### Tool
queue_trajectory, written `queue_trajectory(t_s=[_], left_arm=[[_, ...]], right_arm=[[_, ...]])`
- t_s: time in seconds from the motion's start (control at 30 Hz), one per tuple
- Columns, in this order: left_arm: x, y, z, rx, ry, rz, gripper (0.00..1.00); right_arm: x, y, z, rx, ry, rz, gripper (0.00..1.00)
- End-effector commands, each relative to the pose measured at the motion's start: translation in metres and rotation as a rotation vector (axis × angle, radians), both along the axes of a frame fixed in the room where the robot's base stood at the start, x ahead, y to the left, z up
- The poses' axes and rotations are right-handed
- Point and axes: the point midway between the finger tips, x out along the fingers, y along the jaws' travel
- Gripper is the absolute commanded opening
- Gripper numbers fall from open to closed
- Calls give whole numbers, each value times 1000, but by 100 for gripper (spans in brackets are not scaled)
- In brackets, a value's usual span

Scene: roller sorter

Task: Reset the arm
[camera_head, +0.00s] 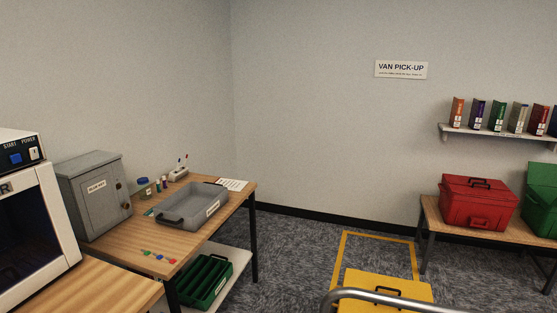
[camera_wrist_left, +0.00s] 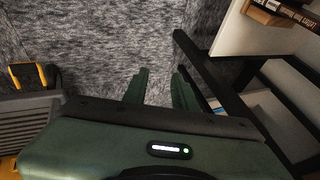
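My left gripper (camera_wrist_left: 160,88) shows in the left wrist view. Its two green fingers stand apart with only grey carpet between them, so it is open and empty. The black frame of a piece of furniture (camera_wrist_left: 215,75) is close to the right of the fingers; I cannot tell whether they touch it. Neither gripper shows in the head view, and my right gripper is in no view.
A wooden table (camera_head: 115,240) at left carries a grey cabinet (camera_head: 95,195) and a grey tray (camera_head: 190,207). A green crate (camera_head: 205,282) sits on its lower shelf. A yellow case (camera_head: 385,286) is at bottom centre; a red toolbox (camera_head: 478,200) stands at right.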

Motion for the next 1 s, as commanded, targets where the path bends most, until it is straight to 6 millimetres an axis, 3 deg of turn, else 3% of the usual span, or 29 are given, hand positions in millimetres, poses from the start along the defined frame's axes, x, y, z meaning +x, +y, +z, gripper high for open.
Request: queue_trajectory(t_s=[0.03, 0.1, 0.3, 0.4, 0.5, 0.67, 1.0], left_arm=[[-39, 2, -23, -33, 57, 1, 27], [-86, 4, -48, -82, 119, 6, 27], [-227, 14, -98, -205, 264, 65, 27], [-282, 22, -108, -242, 307, 104, 27], [-321, 28, -113, -262, 331, 135, 27], [-347, 33, -115, -275, 346, 161, 27], [-347, 33, -115, -275, 346, 161, 27]], right_arm=[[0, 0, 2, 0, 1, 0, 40], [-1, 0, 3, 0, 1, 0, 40], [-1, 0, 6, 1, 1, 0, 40], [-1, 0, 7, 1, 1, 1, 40], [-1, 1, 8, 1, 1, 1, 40], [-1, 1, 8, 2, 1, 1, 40], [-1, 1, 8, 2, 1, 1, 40]])
